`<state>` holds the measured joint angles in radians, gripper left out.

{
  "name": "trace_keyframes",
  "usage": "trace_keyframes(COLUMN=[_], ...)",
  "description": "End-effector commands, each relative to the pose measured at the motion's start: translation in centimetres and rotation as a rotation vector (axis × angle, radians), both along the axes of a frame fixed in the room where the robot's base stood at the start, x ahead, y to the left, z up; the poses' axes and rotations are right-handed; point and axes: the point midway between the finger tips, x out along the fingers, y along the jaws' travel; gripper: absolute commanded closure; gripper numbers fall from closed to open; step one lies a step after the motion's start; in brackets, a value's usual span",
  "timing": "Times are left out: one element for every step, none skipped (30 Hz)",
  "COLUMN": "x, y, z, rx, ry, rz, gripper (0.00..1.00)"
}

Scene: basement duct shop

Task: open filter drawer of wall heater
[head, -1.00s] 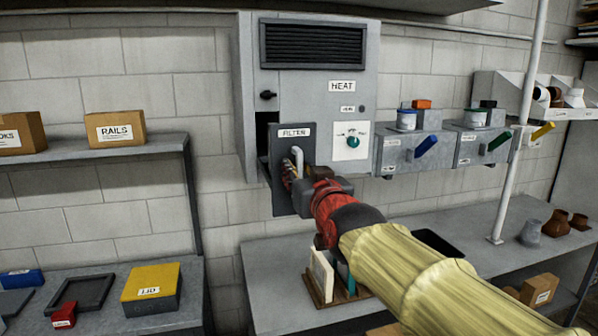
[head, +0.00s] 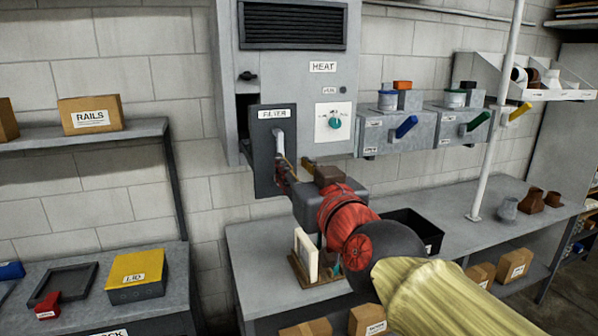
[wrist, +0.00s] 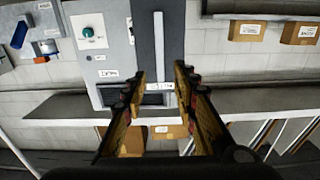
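The wall heater (head: 300,63) is a grey cabinet labelled HEAT, with a dark louvred grille at its top. Its filter drawer (head: 262,155) has a dark front labelled FILTER. The front stands out from the cabinet, with a dark opening (head: 245,110) showing behind it. A pale upright bar handle (head: 279,146) is on the front; the handle also shows in the wrist view (wrist: 158,45). My gripper (head: 294,168) is open in front of the handle's lower part. In the wrist view its fingers (wrist: 161,78) are spread apart, with the handle in line with the gap. I see no grip on it.
A workbench (head: 265,245) runs below the heater, with an upright rack (head: 305,255) and a black bin (head: 412,228) on it. Grey boxes with coloured levers (head: 395,128) hang to the right. A white pole (head: 500,110) stands further right. A shelf (head: 90,137) is at left.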

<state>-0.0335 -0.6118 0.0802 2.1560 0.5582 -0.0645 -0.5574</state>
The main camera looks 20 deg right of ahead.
Motion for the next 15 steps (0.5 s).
trace_keyframes(x=[-0.4, -0.6, -0.8, -1.0, -1.1, -1.3, -1.4, -1.5, -1.6, -1.6, -1.7, -1.7, -1.7, -1.7, -1.7], y=[0.0, 0.0, 0.0, 0.0, 0.0, 0.0, 0.0, 0.0, 0.0, 0.0, 0.0, 0.0, 0.0, 0.0, 0.0], z=[0.0, -0.1, -0.1, -0.1, -0.1, -0.1, -0.1, -0.1, -0.1, -0.2, -0.2, -0.2, -0.2, -0.2, -0.2], rx=[0.001, 0.001, 0.001, 0.001, 0.001, 0.001, 0.000, 0.001, 0.001, 0.000, 0.000, -0.001, -0.001, 0.000, 0.000], ry=[0.001, 0.001, 0.002, 0.001, 0.002, 0.001, 0.001, 0.001, 0.001, 0.001, 0.002, 0.002, 0.002, 0.002, 0.002], rz=[0.000, 0.001, 0.001, 0.001, 0.001, 0.001, 0.001, 0.001, 0.001, 0.002, 0.002, 0.001, 0.001, 0.001, 0.001], gripper=[0.71, 0.71, 0.71, 0.71, 0.71, 0.71, 0.71, 0.71, 0.71, 0.71, 0.71, 0.71, 0.71, 0.71, 0.71])
